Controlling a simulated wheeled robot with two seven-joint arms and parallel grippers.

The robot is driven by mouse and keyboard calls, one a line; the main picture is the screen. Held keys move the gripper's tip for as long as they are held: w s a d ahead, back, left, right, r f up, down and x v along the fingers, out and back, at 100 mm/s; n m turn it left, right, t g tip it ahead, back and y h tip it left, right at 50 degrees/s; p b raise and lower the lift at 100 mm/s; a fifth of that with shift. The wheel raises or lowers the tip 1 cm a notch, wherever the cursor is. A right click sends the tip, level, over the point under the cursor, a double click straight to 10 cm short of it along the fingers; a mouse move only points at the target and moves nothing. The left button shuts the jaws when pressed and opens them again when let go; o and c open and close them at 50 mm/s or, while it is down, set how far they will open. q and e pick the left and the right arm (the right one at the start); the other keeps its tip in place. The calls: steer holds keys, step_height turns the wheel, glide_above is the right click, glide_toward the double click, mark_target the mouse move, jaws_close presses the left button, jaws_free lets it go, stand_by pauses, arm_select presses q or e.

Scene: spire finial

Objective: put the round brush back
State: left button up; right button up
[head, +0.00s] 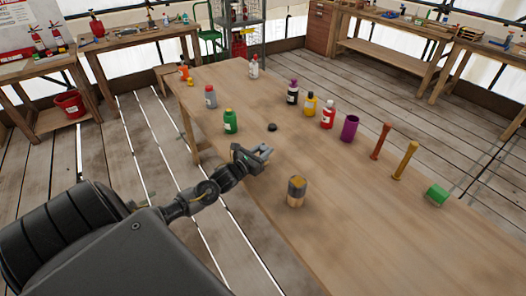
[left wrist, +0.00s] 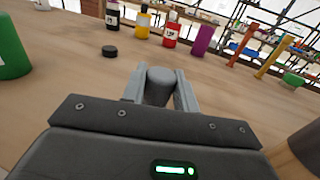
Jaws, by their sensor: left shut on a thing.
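My left gripper (head: 262,153) is over the near left edge of the long table. In the left wrist view, it is shut on a grey round-topped cylinder (left wrist: 159,86) between its fingers. I cannot tell whether this is the round brush; its lower part is hidden. A purple cup (head: 349,128) stands left of the red piece. My right gripper is not in view.
A wood-coloured cylinder with a dark band (head: 297,191) stands close right of my gripper. A green bottle (head: 230,121) and a black disc (head: 272,127) are beyond it. Black, yellow and red-white (head: 328,115) bottles line the far side. The table's middle is clear.

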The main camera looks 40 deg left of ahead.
arm_select(q)
steer(key=shift+f, duration=0.5)
steer(key=shift+f, duration=0.1)
steer(key=o, duration=1)
steer(key=shift+c, duration=0.2)
steer(key=shift+s, duration=0.15)
steer(key=s, duration=0.5)
steer(key=s+b, duration=0.1)
steer(key=s, duration=0.4)
steer(key=shift+s+a+b, duration=0.2)
steer(key=shift+s+b, duration=0.05)
steer(key=shift+b, duration=0.05)
steer(key=shift+s, duration=0.65)
